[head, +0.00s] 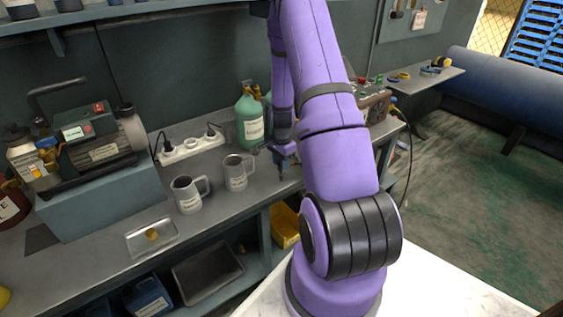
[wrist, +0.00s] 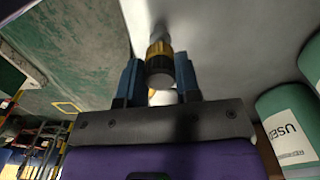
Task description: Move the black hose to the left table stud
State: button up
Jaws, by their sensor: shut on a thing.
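My gripper (wrist: 159,66) is shut on a black and brass hose fitting (wrist: 159,62), held between its two blue fingers in the wrist view. I take this for the end of the black hose; most of the hose is hidden. In the head view my gripper (head: 284,160) is low over the bench, partly behind my arm, with a small brass tip below it. A thin black line (head: 409,160) hangs beside the bench's right end; I cannot tell if it is the same hose. A brass stud (head: 152,235) stands on a small metal plate at the front left of the bench.
Two grey mugs (head: 187,194) (head: 237,172) stand between the plate and my gripper. A pump (head: 100,140) sits on a blue-grey block at left.

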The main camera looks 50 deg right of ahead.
jog(key=shift+f, duration=0.85)
dwell(0.6)
jog(key=o, duration=1)
notch_tip(320, 180, up, 11)
jog(key=shift+f, duration=0.15)
